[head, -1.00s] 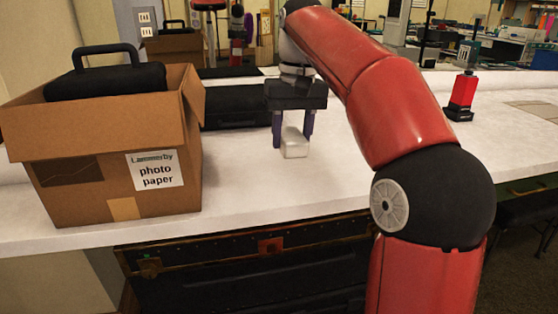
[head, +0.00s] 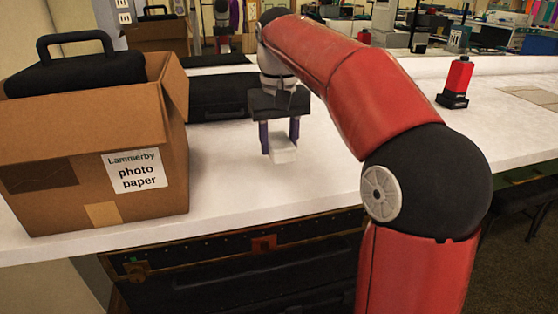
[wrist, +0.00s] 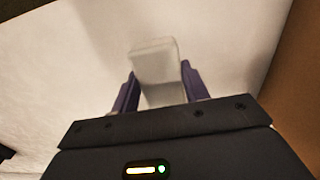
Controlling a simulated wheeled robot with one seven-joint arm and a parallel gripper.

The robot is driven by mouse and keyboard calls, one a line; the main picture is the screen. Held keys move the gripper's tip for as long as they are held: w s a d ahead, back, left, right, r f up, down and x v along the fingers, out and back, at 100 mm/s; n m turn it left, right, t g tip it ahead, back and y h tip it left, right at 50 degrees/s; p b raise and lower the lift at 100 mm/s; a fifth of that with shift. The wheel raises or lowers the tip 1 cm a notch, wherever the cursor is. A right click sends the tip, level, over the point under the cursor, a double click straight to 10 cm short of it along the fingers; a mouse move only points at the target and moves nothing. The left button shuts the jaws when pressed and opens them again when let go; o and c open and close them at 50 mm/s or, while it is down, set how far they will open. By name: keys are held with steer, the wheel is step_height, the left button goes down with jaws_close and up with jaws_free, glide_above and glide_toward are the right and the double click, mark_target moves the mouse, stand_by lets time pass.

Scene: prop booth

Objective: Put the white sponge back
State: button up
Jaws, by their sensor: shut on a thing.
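The white sponge (head: 283,151) is a pale block held between the two purple fingers of my gripper (head: 280,143). My gripper points down over the white table (head: 225,185), right of the cardboard box. The sponge's lower end sticks out past the fingers. It looks just above the tabletop, but the exact gap is hard to tell. In the wrist view the sponge (wrist: 157,68) sits between both fingers, with the pale tabletop behind it.
The open cardboard box (head: 75,200), labelled photo paper, stands at left with a black case (head: 80,72) in its top. Another black case (head: 218,97) lies behind my gripper. A red-and-black device (head: 456,82) stands at right. A dark trunk (head: 240,270) is below the table.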

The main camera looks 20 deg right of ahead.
steer(key=shift+f, duration=2.2)
steer(key=o, duration=0.9)
